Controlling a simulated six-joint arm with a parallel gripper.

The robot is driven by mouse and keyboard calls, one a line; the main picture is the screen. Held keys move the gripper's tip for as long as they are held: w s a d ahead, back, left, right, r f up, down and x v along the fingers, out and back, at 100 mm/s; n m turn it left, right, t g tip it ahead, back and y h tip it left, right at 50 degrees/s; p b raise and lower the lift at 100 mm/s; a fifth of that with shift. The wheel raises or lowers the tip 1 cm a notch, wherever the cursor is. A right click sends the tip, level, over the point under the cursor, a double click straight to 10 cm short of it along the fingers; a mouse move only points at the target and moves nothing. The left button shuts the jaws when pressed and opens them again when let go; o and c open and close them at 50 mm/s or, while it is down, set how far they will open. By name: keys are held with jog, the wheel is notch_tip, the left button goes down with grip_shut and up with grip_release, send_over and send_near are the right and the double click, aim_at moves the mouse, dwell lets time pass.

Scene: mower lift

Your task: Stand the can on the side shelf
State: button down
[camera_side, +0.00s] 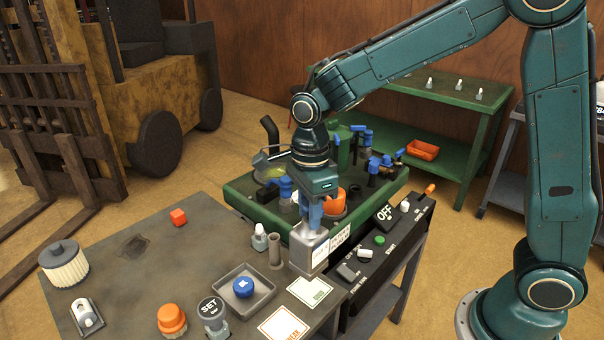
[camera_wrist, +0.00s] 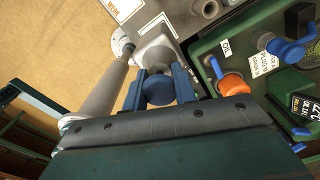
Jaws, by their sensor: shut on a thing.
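The can (camera_side: 308,252) is a grey, boxy container with a pale label, held roughly upright. My gripper (camera_side: 308,208) points down and its blue fingers are shut on the can's top. In the wrist view the fingers (camera_wrist: 158,92) close on a round blue cap (camera_wrist: 158,90), with the pale can body (camera_wrist: 158,48) beyond it. The can is at the right part of a grey table (camera_side: 215,240), beside the green-edged card (camera_side: 309,291). I cannot tell whether its base touches the surface. Which surface is the side shelf is unclear; a green shelf unit (camera_side: 440,98) stands at the back.
A grey tube (camera_side: 275,250) and small bottle (camera_side: 259,238) stand close left of the can. A black switch panel (camera_side: 375,250) lies to its right and the green engine deck (camera_side: 250,205) behind. A tray with a blue knob (camera_side: 243,287) is front left.

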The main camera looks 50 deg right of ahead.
aim_at(309, 237)
jog(key=shift+f, duration=1.3)
jog(key=shift+f, duration=2.15)
jog(key=c, duration=1.1)
grip_release()
jog(key=shift+f, duration=0.15)
notch_tip(309, 237, up, 12)
jog(key=shift+r, duration=0.1)
